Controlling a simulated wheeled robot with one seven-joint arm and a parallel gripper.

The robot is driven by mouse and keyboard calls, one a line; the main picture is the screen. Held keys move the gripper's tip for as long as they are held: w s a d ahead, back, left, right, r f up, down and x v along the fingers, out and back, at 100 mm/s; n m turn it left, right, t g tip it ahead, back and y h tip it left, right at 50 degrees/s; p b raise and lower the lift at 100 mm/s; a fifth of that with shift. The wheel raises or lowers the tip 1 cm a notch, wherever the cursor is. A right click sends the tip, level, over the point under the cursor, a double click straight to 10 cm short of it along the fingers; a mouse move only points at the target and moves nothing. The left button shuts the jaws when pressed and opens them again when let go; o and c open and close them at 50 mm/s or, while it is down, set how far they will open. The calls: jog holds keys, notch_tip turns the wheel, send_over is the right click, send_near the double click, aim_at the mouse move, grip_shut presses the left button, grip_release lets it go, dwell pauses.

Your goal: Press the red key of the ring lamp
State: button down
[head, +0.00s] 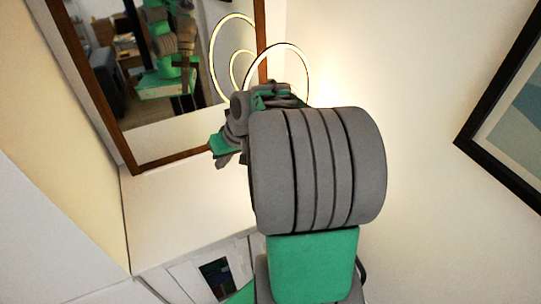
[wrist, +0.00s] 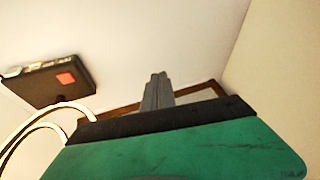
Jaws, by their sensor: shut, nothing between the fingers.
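The ring lamp has a lit white ring, which shows in the head view (head: 307,75) behind my arm. In the wrist view the ring (wrist: 40,118) curves at the lower left. The lamp's black base (wrist: 35,86) is at the upper left of the wrist view, with the red key (wrist: 66,77) on its face. My gripper (wrist: 158,76) is shut and empty, its grey fingers near the middle of the wrist view. The fingertips appear to the right of the red key and apart from it. In the head view my arm hides the lamp base and key.
A brown-framed mirror (head: 158,159) leans behind a white surface (head: 165,215) and reflects the ring and my arm. A black-framed picture (head: 490,160) hangs on the right wall. The white surface left of my arm is clear.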

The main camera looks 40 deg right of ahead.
jog(key=s+d+m+t+p, duration=0.2)
jog(key=d+m+t+p, duration=0.1)
jog(key=d, duration=1.5)
jog(key=shift+f+t+y, duration=0.3)
jog(key=shift+t+y, duration=0.1)
jog(key=shift+d, duration=0.1)
notch_tip(320, 180, down, 9)
jog(key=b, duration=0.6)
jog(key=shift+r, duration=0.1)
jog(key=shift+f+b, duration=0.35)
jog(key=shift+f, duration=0.1)
